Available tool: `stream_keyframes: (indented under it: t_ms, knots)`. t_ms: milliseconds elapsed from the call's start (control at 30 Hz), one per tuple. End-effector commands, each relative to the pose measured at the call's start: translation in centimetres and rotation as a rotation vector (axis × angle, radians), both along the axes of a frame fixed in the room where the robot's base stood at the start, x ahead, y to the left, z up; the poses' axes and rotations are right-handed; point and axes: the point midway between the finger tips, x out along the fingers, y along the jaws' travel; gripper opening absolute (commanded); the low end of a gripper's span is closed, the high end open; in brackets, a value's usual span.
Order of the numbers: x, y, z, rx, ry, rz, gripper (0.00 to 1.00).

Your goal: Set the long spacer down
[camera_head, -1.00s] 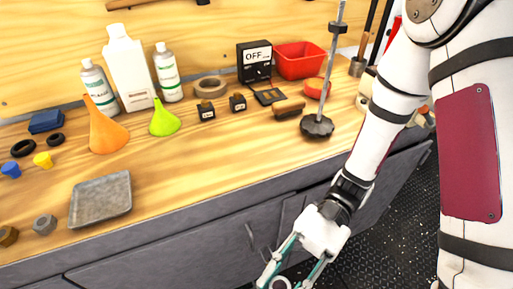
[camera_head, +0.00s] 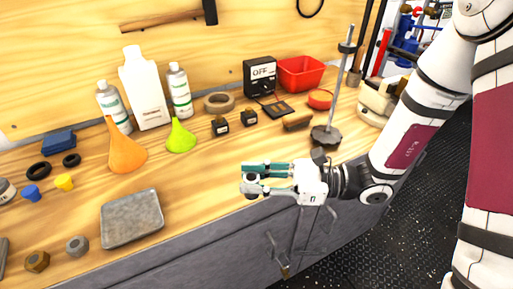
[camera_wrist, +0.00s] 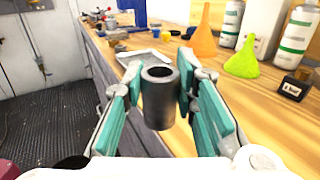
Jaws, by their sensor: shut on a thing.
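The long spacer is a dark grey hollow cylinder (camera_wrist: 159,98), held upright between the two teal fingers in the wrist view. My gripper (camera_head: 252,180) is shut on it. In the head view the gripper reaches left over the front edge of the wooden bench (camera_head: 205,205), and the spacer (camera_head: 251,188) shows only in part at the fingertips. Its height above the bench top is hard to judge.
A grey metal tray (camera_head: 131,217) lies to the left, with two hex nuts (camera_head: 77,246) beside it. A rod on a dark base (camera_head: 326,137) stands to the right. Bare wood lies between tray and gripper.

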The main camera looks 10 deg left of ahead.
Motion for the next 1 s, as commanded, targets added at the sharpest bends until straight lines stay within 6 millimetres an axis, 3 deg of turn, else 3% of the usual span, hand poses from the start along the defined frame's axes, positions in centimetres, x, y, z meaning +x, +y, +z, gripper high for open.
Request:
stream_keyframes:
  t_ms: [300, 500, 833, 1000]
  knots:
    - [7.7, -1.4, -0.8, 0.000, -0.006, 0.002, 0.00]
    - [11.6, -2.1, -1.2, 0.000, -0.004, 0.002, 0.00]
    - [13.9, -2.6, -1.4, 0.001, -0.001, 0.003, 0.00]
    - [13.7, -2.5, -4.2, 0.001, 0.002, 0.003, 0.00]
